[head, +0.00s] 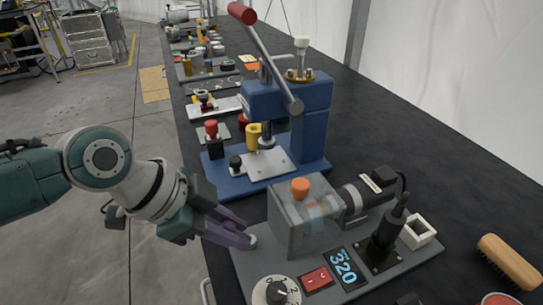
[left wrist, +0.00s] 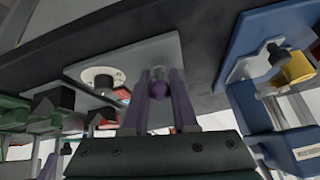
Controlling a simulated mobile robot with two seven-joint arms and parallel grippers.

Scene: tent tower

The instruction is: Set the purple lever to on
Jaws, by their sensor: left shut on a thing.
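My left gripper (head: 250,240) reaches in from the left to the near left edge of a grey base plate (head: 245,268). I cannot read the lever's on or off position. My right gripper is not in view.
The plate carries a clear box with an orange knob (head: 300,187), a dial (head: 276,291), a red switch (head: 316,279), a display reading 320 (head: 344,270) and a black plug-like part (head: 386,240). A blue lever press (head: 310,120) stands behind. A wooden brush (head: 508,262) lies right.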

